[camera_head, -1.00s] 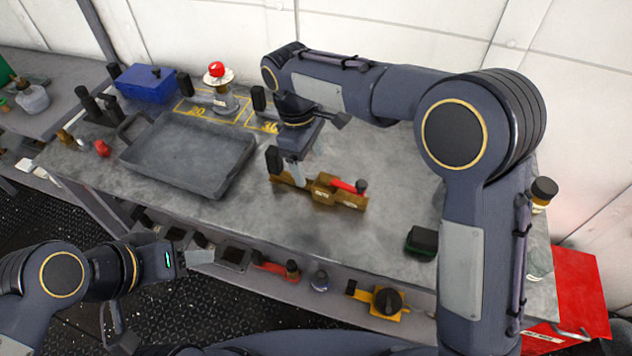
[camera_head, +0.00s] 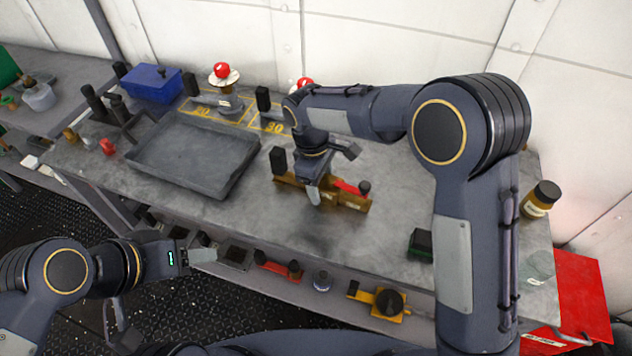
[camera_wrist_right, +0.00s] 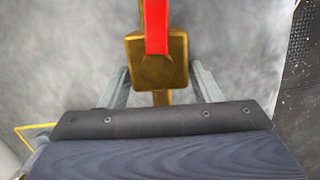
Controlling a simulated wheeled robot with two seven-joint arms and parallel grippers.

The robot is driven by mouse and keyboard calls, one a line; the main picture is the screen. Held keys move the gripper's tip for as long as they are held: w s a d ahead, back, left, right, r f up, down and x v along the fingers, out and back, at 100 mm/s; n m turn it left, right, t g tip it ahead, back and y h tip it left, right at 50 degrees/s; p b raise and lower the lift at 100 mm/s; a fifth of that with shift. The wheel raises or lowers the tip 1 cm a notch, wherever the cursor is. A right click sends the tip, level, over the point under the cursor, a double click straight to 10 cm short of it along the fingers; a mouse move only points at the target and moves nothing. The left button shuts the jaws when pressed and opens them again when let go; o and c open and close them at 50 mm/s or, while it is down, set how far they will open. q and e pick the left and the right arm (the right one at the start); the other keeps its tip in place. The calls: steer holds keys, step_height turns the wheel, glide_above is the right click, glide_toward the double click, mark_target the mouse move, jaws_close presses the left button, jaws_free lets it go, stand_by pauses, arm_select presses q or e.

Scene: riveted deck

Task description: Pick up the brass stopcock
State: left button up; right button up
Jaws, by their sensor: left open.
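The brass stopcock (camera_head: 352,199) lies on the grey workbench, with a red lever and a dark knob toward its right end. My right gripper (camera_head: 314,196) is over its middle, pointing down and hiding part of the body. In the right wrist view, the stopcock's square brass body (camera_wrist_right: 157,72) and red lever sit between my two grey fingers, which stand apart on either side. I cannot tell whether either finger touches it. My left gripper (camera_head: 202,256) is open and empty, low at the left in front of the bench.
A grey tray (camera_head: 190,190) lies left of the stopcock. A blue box (camera_head: 152,84) and a red-knobbed fitting (camera_head: 223,78) stand behind it. A green-topped dark block (camera_head: 420,244) and a brown jar (camera_head: 540,199) are to the right. A lower shelf holds more fittings.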

steer(key=c, duration=0.9)
steer(key=shift+c, duration=0.6)
steer(key=shift+r, duration=0.15)
